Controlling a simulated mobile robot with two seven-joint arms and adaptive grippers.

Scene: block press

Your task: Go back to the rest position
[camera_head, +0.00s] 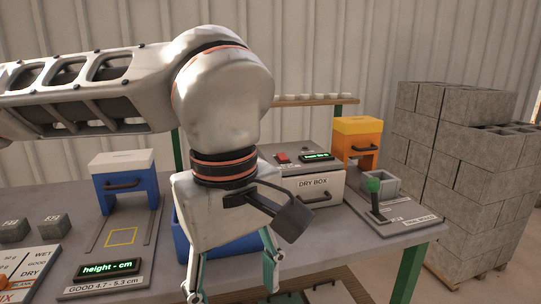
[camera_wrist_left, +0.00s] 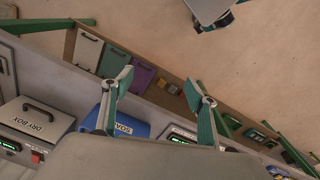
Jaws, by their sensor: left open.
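My left arm (camera_head: 222,90) reaches in from the left, high over the table's front middle in the head view. Its gripper (camera_head: 234,272) points down at the front edge of the table, with its fingers apart and nothing between them. In the left wrist view the gripper (camera_wrist_left: 157,82) also shows open and empty, with the floor and a low shelf behind the fingertips. My right gripper cannot be made out in either view.
The table (camera_head: 400,240) carries a blue press (camera_head: 125,183), small grey blocks (camera_head: 53,226), a drying box (camera_head: 310,187), and an orange press (camera_head: 357,140). A blue bin (camera_head: 182,238) stands partly behind my gripper. Stacked grey blocks (camera_head: 440,170) stand at the right.

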